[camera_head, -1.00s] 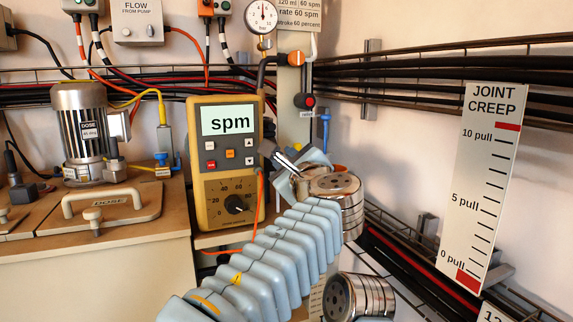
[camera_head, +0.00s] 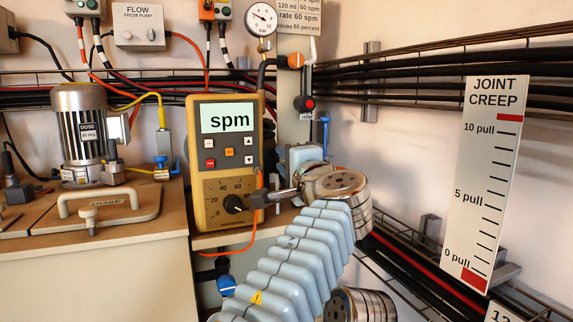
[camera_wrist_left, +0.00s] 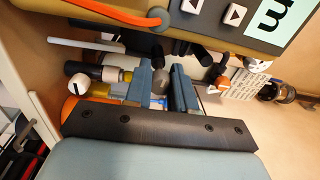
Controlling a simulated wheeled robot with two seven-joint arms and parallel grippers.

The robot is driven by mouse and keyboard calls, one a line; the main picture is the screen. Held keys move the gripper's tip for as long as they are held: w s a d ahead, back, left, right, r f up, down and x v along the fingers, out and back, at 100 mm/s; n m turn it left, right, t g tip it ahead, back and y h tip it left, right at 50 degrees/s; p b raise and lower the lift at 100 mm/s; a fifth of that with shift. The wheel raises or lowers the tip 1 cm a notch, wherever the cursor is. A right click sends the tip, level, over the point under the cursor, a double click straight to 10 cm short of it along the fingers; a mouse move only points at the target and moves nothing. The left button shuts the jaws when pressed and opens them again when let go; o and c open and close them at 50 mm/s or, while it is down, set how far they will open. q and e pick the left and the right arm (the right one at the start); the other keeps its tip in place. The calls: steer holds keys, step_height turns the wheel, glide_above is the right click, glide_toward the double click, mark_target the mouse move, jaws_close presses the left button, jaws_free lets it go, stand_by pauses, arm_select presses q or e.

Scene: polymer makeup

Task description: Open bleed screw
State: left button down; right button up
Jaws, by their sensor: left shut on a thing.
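My left gripper's light blue body (camera_head: 303,157) is just right of the yellow dosing pump (camera_head: 222,150), whose screen reads "spm"; its fingertips are hidden in the head view. In the left wrist view, the two blue-grey fingers of my left gripper (camera_wrist_left: 162,70) are close on either side of a small grey rounded knob (camera_wrist_left: 161,82). They are shut on it. I cannot tell for certain that this knob is the bleed screw. My right gripper is not in view.
An orange cable (camera_head: 255,225) hangs from the pump front. A valve with a red-ended knob (camera_head: 308,103) and a pressure gauge (camera_head: 262,17) are above. A motor (camera_head: 82,125) stands left. Cable trays (camera_head: 450,85) line the right wall.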

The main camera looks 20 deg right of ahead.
arm_select(q)
steer(key=n, duration=0.3)
steer(key=shift+f+n, duration=0.1)
steer(key=shift+n, duration=0.3)
steer(key=shift+n+y, duration=0.5)
steer(key=shift+n, duration=1.3)
steer(key=c, duration=1)
jaws_free()
steer(key=shift+o, duration=0.2)
steer(key=shift+b, duration=0.3)
steer(key=s+b, duration=0.4)
steer(key=s, duration=0.9)
steer(key=shift+s+a+f+b, duration=0.2)
steer(key=shift+s+f+b, duration=0.1)
steer(key=shift+s+b, duration=0.1)
